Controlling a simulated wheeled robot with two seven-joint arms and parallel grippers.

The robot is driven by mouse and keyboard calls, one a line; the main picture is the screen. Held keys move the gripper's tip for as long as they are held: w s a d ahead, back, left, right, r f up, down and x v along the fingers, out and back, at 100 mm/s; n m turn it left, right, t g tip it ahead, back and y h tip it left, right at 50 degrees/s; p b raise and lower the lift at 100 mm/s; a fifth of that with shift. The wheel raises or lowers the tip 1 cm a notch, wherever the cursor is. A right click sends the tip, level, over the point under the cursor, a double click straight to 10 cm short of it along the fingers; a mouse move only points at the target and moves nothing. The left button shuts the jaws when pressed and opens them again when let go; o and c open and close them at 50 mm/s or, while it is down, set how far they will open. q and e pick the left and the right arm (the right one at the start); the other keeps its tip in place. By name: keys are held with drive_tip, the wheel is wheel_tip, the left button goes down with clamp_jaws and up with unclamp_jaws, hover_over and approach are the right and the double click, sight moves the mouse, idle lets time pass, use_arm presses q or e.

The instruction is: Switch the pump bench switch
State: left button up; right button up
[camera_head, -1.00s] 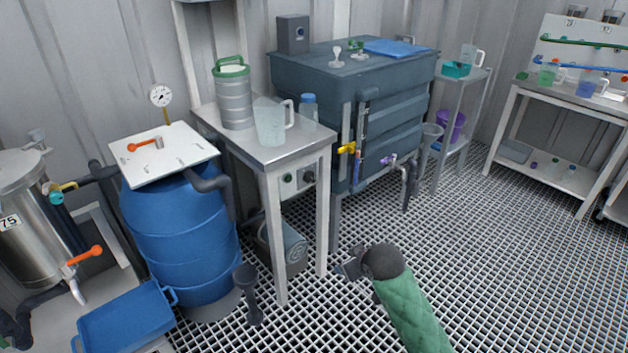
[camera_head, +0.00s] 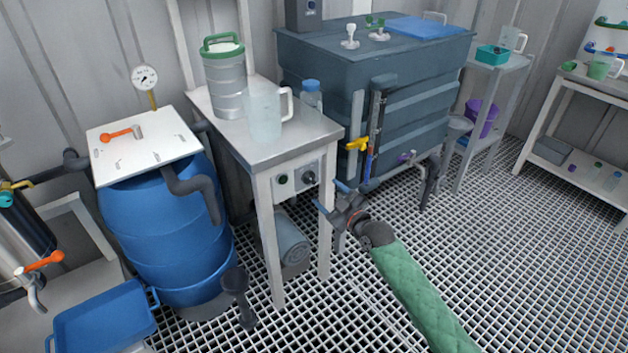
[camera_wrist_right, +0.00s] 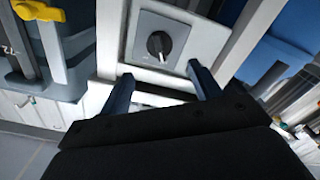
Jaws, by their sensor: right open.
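The pump bench (camera_head: 262,150) stands in the middle of the head view, with a small grey switch plate on its front below the top. My left gripper is not in view.
A steel canister (camera_head: 224,82), a clear jug (camera_head: 266,112) and a blue-capped bottle (camera_head: 311,95) stand on the bench top. A pump (camera_head: 290,243) lies beneath. A blue barrel (camera_head: 165,235) is left; a dark tank (camera_head: 420,95) with a yellow valve (camera_head: 357,144) is right.

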sight(312, 180)
drive_tip(key=shift+x, duration=3.85)
drive_tip(key=c, duration=1)
